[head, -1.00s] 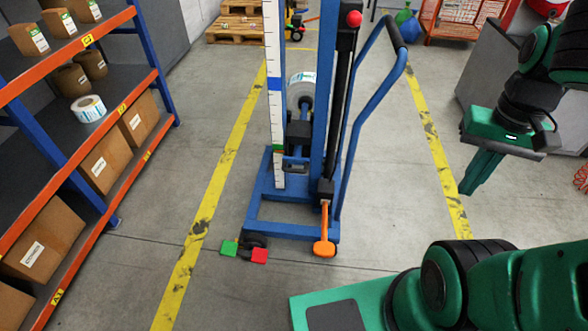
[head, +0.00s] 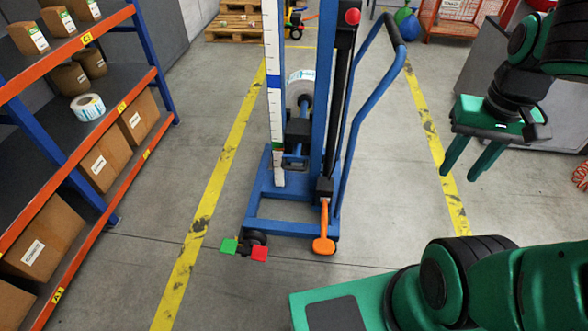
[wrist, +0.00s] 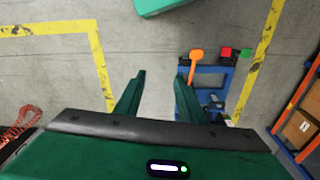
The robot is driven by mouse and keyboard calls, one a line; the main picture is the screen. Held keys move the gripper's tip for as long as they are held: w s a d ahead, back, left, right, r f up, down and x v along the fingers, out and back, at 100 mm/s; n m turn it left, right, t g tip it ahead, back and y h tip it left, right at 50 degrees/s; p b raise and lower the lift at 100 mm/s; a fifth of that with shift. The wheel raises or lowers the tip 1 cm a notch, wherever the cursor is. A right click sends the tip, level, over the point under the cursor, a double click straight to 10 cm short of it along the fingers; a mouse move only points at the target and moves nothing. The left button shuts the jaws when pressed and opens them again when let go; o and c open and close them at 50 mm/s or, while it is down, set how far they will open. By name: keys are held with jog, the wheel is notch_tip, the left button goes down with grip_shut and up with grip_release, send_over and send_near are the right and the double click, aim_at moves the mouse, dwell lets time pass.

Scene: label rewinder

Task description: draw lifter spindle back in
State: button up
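The blue lifter (head: 331,100) stands on the floor in the middle of the head view. Its spindle (head: 304,112) shows behind the mast, running from the dark carriage (head: 298,130) toward a white label roll (head: 301,85). The mast partly hides spindle and roll, so I cannot tell how far the spindle is out. A red knob (head: 353,17) tops the dark column; an orange lever (head: 324,240) hangs low at the front. My gripper (head: 460,175) is open and empty, to the right of the lifter and clear of it. In the wrist view its fingers (wrist: 160,75) are apart.
A green pedal (head: 229,246) and a red pedal (head: 259,254) sit at the lifter's front left wheel. A shelf (head: 140,85) with boxes stands on the left. A grey cabinet (head: 485,95) stands at the right. Floor between lifter and gripper is clear.

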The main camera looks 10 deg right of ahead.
jog(key=w+a+f+n+t+h, duration=0.15)
jog(key=w+a, duration=0.25)
jog(key=w, duration=0.7)
jog(key=w+a+f+n+t, duration=0.1)
jog(key=w+a+n+t, duration=0.15)
jog(key=w, duration=0.85)
jog(key=n+t+h, duration=0.6)
jog(key=n+t, duration=0.1)
jog(key=n, duration=0.4)
send_over(295, 169)
jog(key=s+d, duration=0.1)
jog(key=s, duration=0.5)
notch_tip(295, 169, down, 40)
jog(key=s+a+f+n+t+y, duration=0.3)
jog(key=a+f+n, duration=0.15)
jog(key=f, duration=0.45)
jog(key=x, duration=1)
jog(key=shift+w+d, duration=0.2)
jog(key=shift+w, duration=0.15)
grip_shut()
